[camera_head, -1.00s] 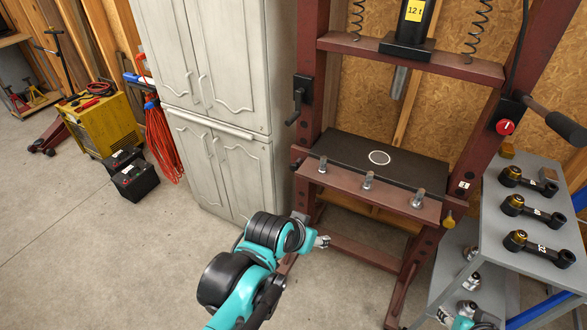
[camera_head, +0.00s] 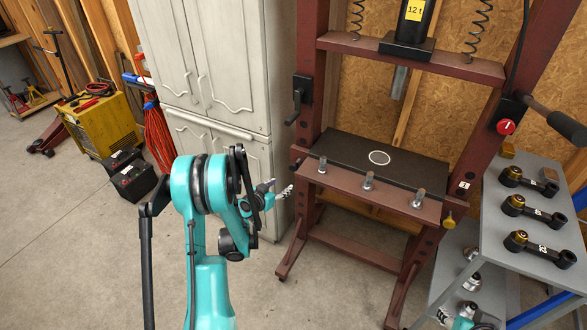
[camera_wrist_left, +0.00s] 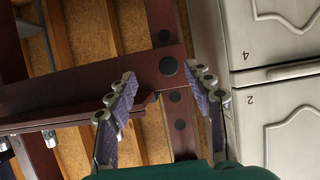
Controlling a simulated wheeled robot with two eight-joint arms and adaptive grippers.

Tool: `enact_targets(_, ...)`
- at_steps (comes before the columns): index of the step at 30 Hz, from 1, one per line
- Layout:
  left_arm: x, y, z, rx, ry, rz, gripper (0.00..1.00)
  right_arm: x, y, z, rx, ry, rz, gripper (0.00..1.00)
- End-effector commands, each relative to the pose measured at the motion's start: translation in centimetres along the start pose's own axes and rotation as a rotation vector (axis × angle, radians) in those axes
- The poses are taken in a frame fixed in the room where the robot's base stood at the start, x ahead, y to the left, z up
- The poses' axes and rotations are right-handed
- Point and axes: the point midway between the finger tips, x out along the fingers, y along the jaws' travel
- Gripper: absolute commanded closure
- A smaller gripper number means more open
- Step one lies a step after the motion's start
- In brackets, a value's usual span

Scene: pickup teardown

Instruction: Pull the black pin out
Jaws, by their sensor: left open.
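The black pin shows as a round black head (camera_wrist_left: 168,66) on the dark red press upright in the left wrist view. In the head view a small dark end (camera_head: 296,164) sticks out at the left upright, beside the press bed; it is too small to be sure of. My left gripper (camera_head: 287,191) is low in front of the cabinet, left of that upright and apart from it. In the left wrist view my left gripper (camera_wrist_left: 164,86) is open and empty, its fingers either side of the upright's black spots.
The press bed (camera_head: 345,147) has several metal studs along its front beam. A pale cabinet (camera_head: 235,90) stands close on the left. A grey cart (camera_head: 490,215) with several black arms stands on the right. The floor in front is clear.

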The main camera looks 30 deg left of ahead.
Motion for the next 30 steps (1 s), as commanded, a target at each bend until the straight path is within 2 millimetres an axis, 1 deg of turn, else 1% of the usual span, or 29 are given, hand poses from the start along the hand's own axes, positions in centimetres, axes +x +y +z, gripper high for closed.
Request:
enact_targets(1,0.2,-0.5,0.6,0.001,0.009,-0.006,0.48,0.0,0.0,0.0,0.0,0.0,0.0,0.6)
enact_targets(4,0.4,-1.0,1.0,0.003,0.018,-0.012,0.48,-0.2,0.0,-0.1,0.0,0.0,0.0,0.6)
enact_targets(8,1.1,-1.0,0.5,0.004,0.019,-0.011,0.48,-1.0,0.0,-0.7,0.0,0.0,0.0,0.6)
enact_targets(11,2.2,-1.0,-0.3,0.005,0.02,-0.011,0.48,-2.2,0.0,-1.6,0.0,0.0,0.0,0.6)
enact_targets(12,2.8,-1.0,-0.5,0.004,0.02,-0.011,0.48,-2.5,0.0,-1.8,0.0,0.0,0.0,0.6)
enact_targets(13,3.6,-0.9,-0.4,0.005,0.019,-0.01,0.48,-1.8,0.0,-1.3,0.0,0.0,0.0,0.6)
enact_targets(15,5.3,-0.9,-0.8,0.005,0.019,-0.01,0.48,-1.2,0.0,-0.8,0.0,0.0,0.0,0.6)
enact_targets(21,9.3,-1.0,-2.5,0.004,0.018,-0.01,0.48,-0.1,0.0,-0.1,0.0,0.0,0.0,0.6)
enact_targets(25,11.1,-1.0,-3.3,0.004,0.018,-0.011,0.48,0.3,0.0,0.2,0.0,0.0,0.0,0.6)
enact_targets(30,12.4,-1.1,-3.6,0.003,0.018,-0.011,0.48,0.9,0.0,0.7,0.0,0.0,0.0,0.6)
